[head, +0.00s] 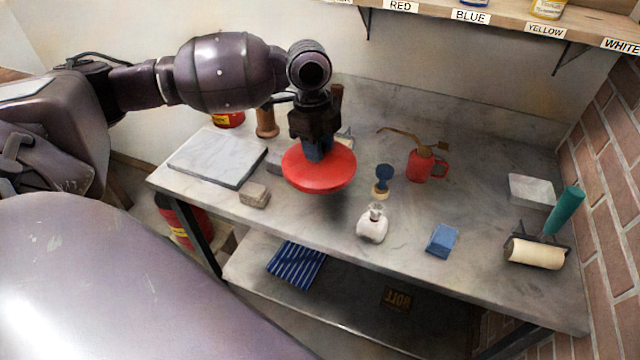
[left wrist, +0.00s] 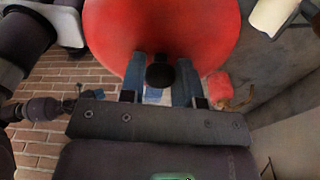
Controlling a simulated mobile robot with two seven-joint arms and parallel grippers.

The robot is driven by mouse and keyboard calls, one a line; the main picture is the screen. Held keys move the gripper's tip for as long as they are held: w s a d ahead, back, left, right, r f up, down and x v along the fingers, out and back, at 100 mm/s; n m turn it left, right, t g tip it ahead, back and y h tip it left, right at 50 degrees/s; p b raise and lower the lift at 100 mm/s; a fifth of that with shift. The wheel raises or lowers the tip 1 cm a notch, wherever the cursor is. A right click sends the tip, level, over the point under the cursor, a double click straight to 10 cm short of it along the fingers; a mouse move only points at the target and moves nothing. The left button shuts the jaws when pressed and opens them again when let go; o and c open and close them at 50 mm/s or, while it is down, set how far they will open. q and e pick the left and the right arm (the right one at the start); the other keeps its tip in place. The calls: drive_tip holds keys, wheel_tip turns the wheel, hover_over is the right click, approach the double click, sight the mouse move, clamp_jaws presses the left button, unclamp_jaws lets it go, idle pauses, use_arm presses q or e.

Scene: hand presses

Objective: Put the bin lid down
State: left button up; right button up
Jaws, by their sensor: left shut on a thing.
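The bin lid (head: 318,169) is a round red disc. My left gripper (head: 318,148) is shut on its knob and holds it over the worktable, with a shadow on the top below it. In the left wrist view the lid (left wrist: 160,25) fills the top middle, with its dark knob (left wrist: 160,76) between the blue fingers (left wrist: 161,80) of my left gripper. A red container with a yellow label (head: 180,222) stands below the table's left end, partly hidden by the table leg; I cannot tell whether it is the bin. My right gripper is not in view.
The table's front middle has bare patches.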

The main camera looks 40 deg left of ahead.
use_arm(q)
wheel_tip(320, 180, down, 5)
drive_tip(key=shift+r, duration=0.1)
wheel_tip(320, 180, down, 6)
drive_tip(key=shift+r+b, duration=0.1)
drive_tip(key=shift+b, duration=0.65)
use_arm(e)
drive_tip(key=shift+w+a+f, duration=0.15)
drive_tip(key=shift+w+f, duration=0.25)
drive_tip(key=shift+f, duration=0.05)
use_arm(q)
drive_tip(key=o, duration=1)
drive_tip(key=shift+c, duration=0.2)
drive_tip(key=r, duration=0.4)
drive_tip(key=a+r+p, duration=0.1)
drive_tip(key=r, duration=0.3)
drive_tip(key=r+p, duration=0.1)
drive_tip(key=r, duration=0.3)
drive_tip(key=shift+a, duration=0.2)
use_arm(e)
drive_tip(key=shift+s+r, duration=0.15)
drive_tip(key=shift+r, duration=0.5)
